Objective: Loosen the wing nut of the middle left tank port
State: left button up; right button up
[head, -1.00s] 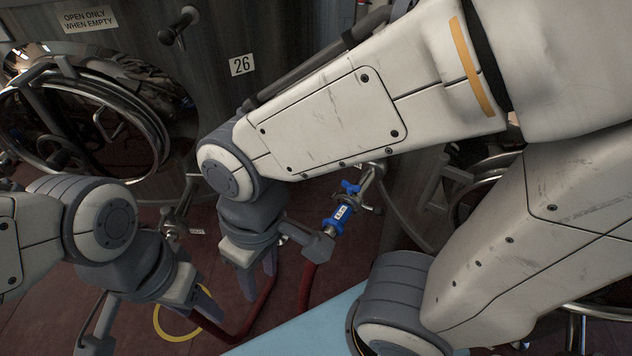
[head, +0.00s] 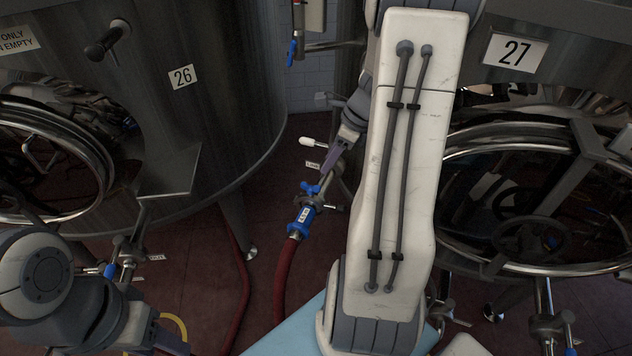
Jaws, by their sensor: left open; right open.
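A blue hose coupling (head: 303,218) with a blue wing-shaped part (head: 311,189) on top joins a red hose (head: 286,275) to a metal port pipe (head: 324,185) between the two tanks. My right gripper (head: 329,163) is open, just above this pipe and the wing-shaped part, with its fingers pointing down. I cannot tell whether it touches the pipe. Another port (head: 124,252), with a small blue part, sits under tank 26 at the left. My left gripper (head: 172,341) is open at the bottom left, partly cut off by the picture edge.
Tank 26 (head: 225,110) stands at the left and tank 27 (head: 570,50) at the right, each with a round open hatch. A white-ended handle (head: 309,142) sticks out near my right gripper. A light blue surface (head: 290,335) is at the bottom. A yellow ring (head: 176,325) lies by my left gripper.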

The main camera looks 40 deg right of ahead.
aim_at(316, 185)
jog(key=x, duration=0.3)
jog(key=b+x, duration=0.1)
jog(key=x, duration=0.3)
jog(key=b+x, duration=0.1)
jog(key=x, duration=0.2)
jog(key=shift+d+f, duration=0.25)
jog(key=shift+c, duration=0.3)
grip_shut()
